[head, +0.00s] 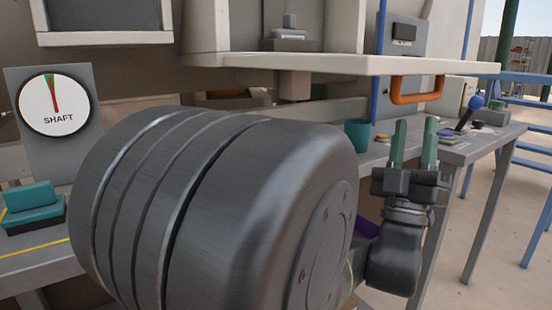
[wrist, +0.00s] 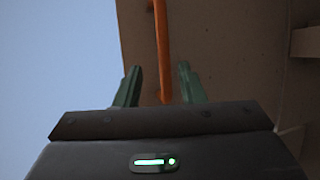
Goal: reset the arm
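My gripper (head: 413,145) points upward at the right of the head view, with its two green fingers apart and nothing between them. It is in front of the grey side bench and below the orange handle (head: 417,90) on the shelf edge. In the wrist view my gripper (wrist: 157,88) also shows open fingers. The orange handle (wrist: 162,45) appears beyond and between the fingertips there; I cannot tell how far off it is. My large grey arm link fills the middle of the head view and hides much of the bench behind it.
A pale shelf (head: 330,65) juts out above my arm. A teal cup (head: 357,135) stands behind the gripper. A SHAFT dial (head: 55,103) and teal block (head: 32,196) are at left. Blue railings (head: 528,78) stand right.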

